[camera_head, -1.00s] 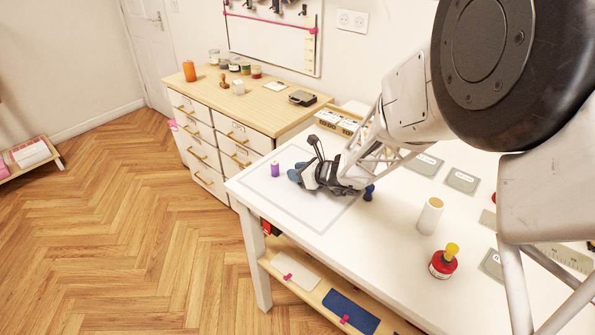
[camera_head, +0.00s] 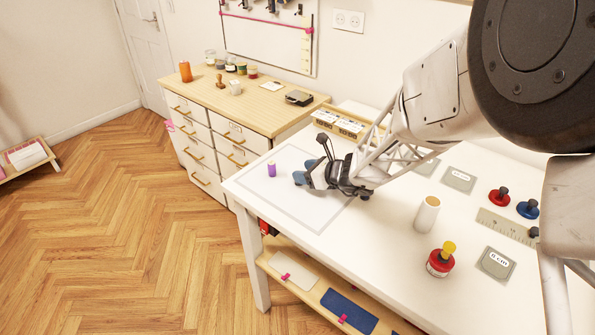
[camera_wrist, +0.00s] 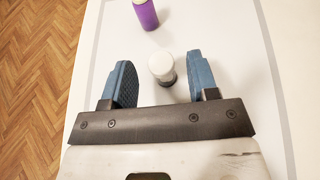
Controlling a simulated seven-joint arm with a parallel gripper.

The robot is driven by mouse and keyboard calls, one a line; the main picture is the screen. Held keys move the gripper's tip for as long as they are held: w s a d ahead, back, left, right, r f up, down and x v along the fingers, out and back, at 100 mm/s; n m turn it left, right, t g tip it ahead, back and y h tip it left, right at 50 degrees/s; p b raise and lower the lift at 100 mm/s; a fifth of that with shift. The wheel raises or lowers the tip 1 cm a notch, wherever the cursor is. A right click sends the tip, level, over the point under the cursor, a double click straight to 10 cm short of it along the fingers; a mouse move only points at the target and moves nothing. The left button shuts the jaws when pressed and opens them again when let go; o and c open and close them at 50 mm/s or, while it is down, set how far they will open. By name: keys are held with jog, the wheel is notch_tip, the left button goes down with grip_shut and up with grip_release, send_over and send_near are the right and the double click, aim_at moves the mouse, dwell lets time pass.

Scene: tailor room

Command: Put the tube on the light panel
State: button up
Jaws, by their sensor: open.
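The light panel (camera_head: 296,213) is the pale, grey-framed rectangle on the near left of the white table. My gripper (camera_head: 310,174) is low over it, with its blue-padded fingers open. In the wrist view, a small cylinder (camera_wrist: 162,66) with a white round top and dark lower part stands between the fingers, with gaps visible on both sides. A purple spool-like piece (camera_head: 271,169) stands upright on the panel, beyond the fingertips. A white cylinder with a tan top (camera_head: 427,215) stands off the panel; which piece is the tube I cannot tell.
A red bottle with a yellow top (camera_head: 441,260) stands near the table's front. Red (camera_head: 499,196) and blue (camera_head: 528,209) knobbed pieces, a ruler (camera_head: 508,227) and grey labelled plates lie to the right. A wooden box (camera_head: 345,123) is at the back. The panel's front is clear.

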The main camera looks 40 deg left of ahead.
jog(key=v, duration=0.7)
jog(key=shift+d+r, duration=0.1)
jog(key=shift+d, duration=0.25)
jog(key=shift+r, duration=0.1)
dwell(0.5)
jog(key=shift+d+r, duration=0.2)
jog(key=shift+d, duration=0.15)
jog(key=s+d+r+n+h, duration=0.25)
jog(key=d+r+n, duration=0.3)
jog(key=d, duration=0.75)
jog(key=s+d+r+n+h, duration=0.3)
jog(key=d+r, duration=0.4)
jog(key=d, duration=0.6)
jog(key=s+d+r+n+t+h, duration=0.1)
jog(key=s+d, duration=0.4)
jog(key=d, duration=0.5)
jog(key=s+d+r+n+t+h, duration=0.1)
jog(key=s+d+n+h, duration=0.3)
jog(key=d, duration=0.6)
jog(key=s+d+r+n+t+h, duration=0.1)
jog(key=s+d+n+h, duration=0.2)
jog(key=s+d, duration=0.4)
jog(key=d, duration=0.3)
jog(key=shift+s+r+t, duration=0.3)
jog(key=shift+s+r, duration=0.05)
jog(key=shift+r, duration=0.05)
